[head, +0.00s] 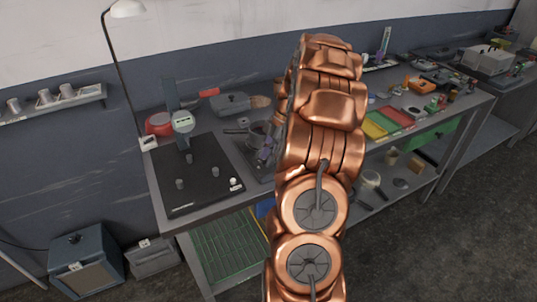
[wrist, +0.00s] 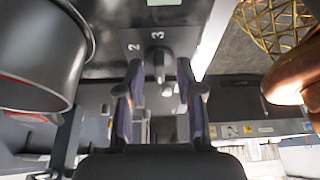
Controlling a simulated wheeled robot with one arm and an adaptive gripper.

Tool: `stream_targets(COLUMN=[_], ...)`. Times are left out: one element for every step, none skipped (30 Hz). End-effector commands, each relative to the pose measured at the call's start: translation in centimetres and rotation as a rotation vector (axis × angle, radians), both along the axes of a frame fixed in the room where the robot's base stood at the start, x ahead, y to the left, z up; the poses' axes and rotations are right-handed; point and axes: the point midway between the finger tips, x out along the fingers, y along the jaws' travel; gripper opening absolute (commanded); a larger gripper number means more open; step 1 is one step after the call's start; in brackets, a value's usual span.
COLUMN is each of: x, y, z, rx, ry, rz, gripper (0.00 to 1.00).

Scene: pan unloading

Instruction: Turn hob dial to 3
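In the wrist view a grey hob dial (wrist: 157,62) sits on a dark panel, with the printed numbers 2 and 3 close by. The 3 is almost straight above the dial and the 2 is to its upper left. My gripper (wrist: 159,76) is open, one finger on each side of the dial. I cannot tell whether either finger touches it. A dark pot (wrist: 38,50) fills the upper left of the wrist view. In the head view my gripper (head: 266,150) shows beside my copper arm, which hides most of the hob (head: 243,152) and the dial.
A black board (head: 195,192) with several small knobs lies left of the hob. A grey lidded pan (head: 231,103) stands behind. Coloured trays (head: 394,118) and small items lie to the right. A gold wire basket (wrist: 275,20) is at the upper right of the wrist view.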

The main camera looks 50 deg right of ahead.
Motion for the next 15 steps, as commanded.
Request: stream_targets(x=[0.00,0.00,0.01,0.01,0.01,0.01,0.01,0.01,0.02,0.02,0.01,0.01,0.01,0.02,0.02], y=[0.00,0.00,-0.01,0.00,0.00,0.00,0.00,0.00,0.00,0.00,0.00,0.01,0.01,0.00,0.00], z=[-0.01,-0.01,-0.01,-0.01,-0.01,-0.01,-0.01,-0.01,-0.01,-0.01,-0.01,0.00,0.00,-0.01,-0.01], rx=[0.000,0.000,0.000,0.000,0.000,0.000,0.000,0.000,0.000,0.000,0.000,0.000,0.000,0.000,0.000], ry=[0.000,0.000,0.000,0.000,0.000,0.000,0.000,0.000,0.000,0.000,0.000,0.000,0.000,0.000,0.000], rz=[0.000,0.000,0.000,0.000,0.000,0.000,0.000,0.000,0.000,0.000,0.000,0.000,0.000,0.000,0.000], gripper=[0.36,0.36,0.36,0.36,0.36,0.35,0.32,0.29,0.25,0.22,0.19,0.15,0.11,0.08,0.04])
